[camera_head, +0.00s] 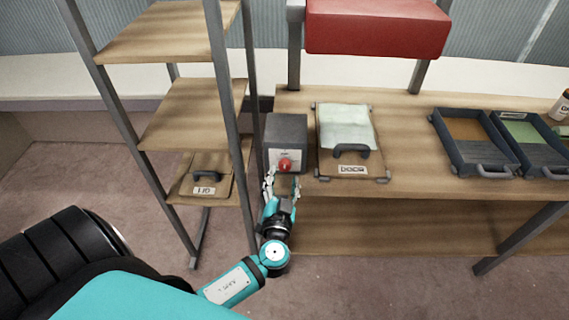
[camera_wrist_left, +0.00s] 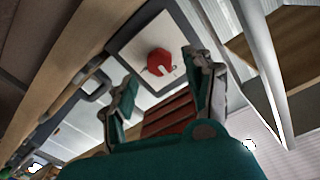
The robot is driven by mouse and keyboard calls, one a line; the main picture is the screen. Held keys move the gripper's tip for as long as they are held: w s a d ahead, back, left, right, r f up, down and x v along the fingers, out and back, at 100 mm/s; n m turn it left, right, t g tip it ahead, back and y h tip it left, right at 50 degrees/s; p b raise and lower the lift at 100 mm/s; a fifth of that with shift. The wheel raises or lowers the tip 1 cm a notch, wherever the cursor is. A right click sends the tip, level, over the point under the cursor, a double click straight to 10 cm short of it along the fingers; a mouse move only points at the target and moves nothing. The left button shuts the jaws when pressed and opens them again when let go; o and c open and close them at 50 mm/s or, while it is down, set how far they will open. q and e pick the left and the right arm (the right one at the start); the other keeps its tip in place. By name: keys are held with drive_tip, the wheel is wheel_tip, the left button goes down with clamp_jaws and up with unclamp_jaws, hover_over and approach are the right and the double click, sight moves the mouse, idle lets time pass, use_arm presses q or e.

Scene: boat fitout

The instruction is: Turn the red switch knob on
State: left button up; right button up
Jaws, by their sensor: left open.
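The red switch knob (camera_head: 285,165) sits on the white front plate of a dark grey box (camera_head: 287,128), which stands on the workbench near its left end. In the left wrist view the knob (camera_wrist_left: 160,63) is round and red, with a pale notch or mark at its lower edge. My left gripper (camera_head: 283,183) is open just in front of the knob, its fingers spread to either side. In the left wrist view the fingers (camera_wrist_left: 165,88) are apart and the knob shows beyond them, with nothing between them. My right gripper is not in view.
A shelf rack (camera_head: 187,112) stands close at the left of the box. A wooden case (camera_head: 347,165) with a dark handle lies right of it. Dark trays (camera_head: 460,158) stand farther right. A red box (camera_head: 376,27) hangs above the bench. Floor in front is clear.

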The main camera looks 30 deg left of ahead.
sight(285, 169)
use_arm(q)
drive_tip(key=shift+p+x, duration=0.35)
drive_tip(key=shift+x, duration=1.8)
drive_tip(key=shift+c, duration=0.2)
drive_tip(key=c, duration=0.5)
clamp_jaws()
